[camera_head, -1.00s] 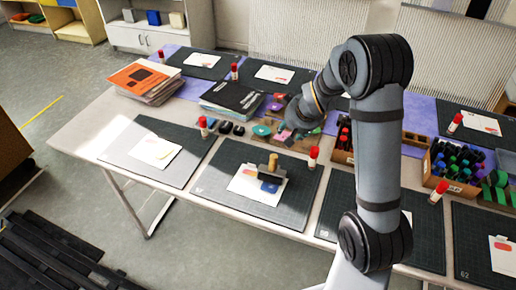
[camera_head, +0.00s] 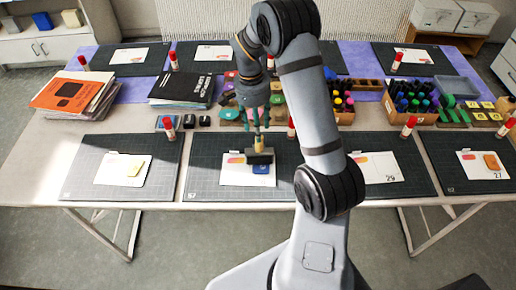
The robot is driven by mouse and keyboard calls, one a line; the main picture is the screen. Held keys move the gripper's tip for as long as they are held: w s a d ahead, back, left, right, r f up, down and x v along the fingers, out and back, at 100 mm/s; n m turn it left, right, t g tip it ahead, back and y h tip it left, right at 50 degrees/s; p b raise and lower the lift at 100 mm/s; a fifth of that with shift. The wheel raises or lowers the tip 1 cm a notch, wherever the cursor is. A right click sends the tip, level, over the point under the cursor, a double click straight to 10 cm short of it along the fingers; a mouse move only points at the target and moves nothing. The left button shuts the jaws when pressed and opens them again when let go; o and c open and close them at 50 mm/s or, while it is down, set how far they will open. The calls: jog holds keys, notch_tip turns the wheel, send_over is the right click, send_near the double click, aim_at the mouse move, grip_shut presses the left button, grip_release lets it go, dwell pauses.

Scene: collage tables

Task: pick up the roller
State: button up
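The roller (camera_head: 259,157) has a dark, wide head and a pale wooden handle. It is at the white card (camera_head: 236,172) on the second dark cutting mat (camera_head: 210,180) from the left, by a blue pad (camera_head: 261,169). My gripper (camera_head: 257,123) points down just above and behind the roller's handle. Its two fingers look spread apart, with the handle's top near or between the tips. I cannot tell whether they touch it.
Red-capped glue sticks (camera_head: 169,127) stand by the mats, one close to the right of my gripper (camera_head: 291,127). Dark books (camera_head: 182,90) and orange-topped magazines (camera_head: 75,96) lie at left. A crate of bottles (camera_head: 412,103) stands at right. My arm hides part of the table.

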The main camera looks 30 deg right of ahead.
aim_at(259, 148)
jog(key=shift+s+d+f, duration=0.1)
jog(key=shift+d+f, duration=0.05)
jog(key=shift+f, duration=0.5)
jog(key=shift+s+d+f, duration=0.1)
jog(key=shift+f, duration=0.5)
notch_tip(259, 148, down, 5)
jog(key=shift+p, duration=0.95)
grip_shut()
